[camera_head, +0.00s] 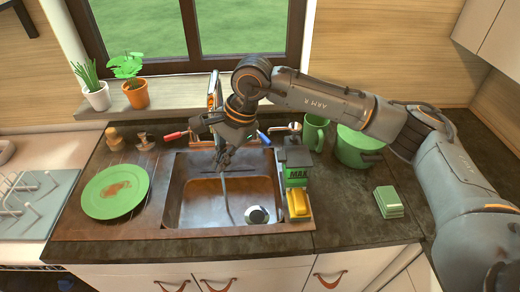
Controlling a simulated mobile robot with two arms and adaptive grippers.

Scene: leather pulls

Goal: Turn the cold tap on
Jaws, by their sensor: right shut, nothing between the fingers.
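The sink tap stands behind the basin (190,205), its upright spout (213,92) partly hidden by my right arm. A red-tipped lever (174,135) points left. A blue-tipped lever (264,138), the cold one, shows just right of my right gripper (226,158). My right gripper is shut and empty, pointing down over the back of the basin, left of the blue lever. I cannot tell whether it touches the tap. A thin grey-blue streak (228,200) runs down into the basin below the gripper; it looks like water, but I cannot be sure. My left gripper is out of view.
A green dirty plate (115,191) lies left of the basin. A dark caddy with a green MAX pack (297,174) and yellow sponge (298,204) stands at its right edge. A green mug (316,132), green pot (357,147) and green sponge (389,201) are further right.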

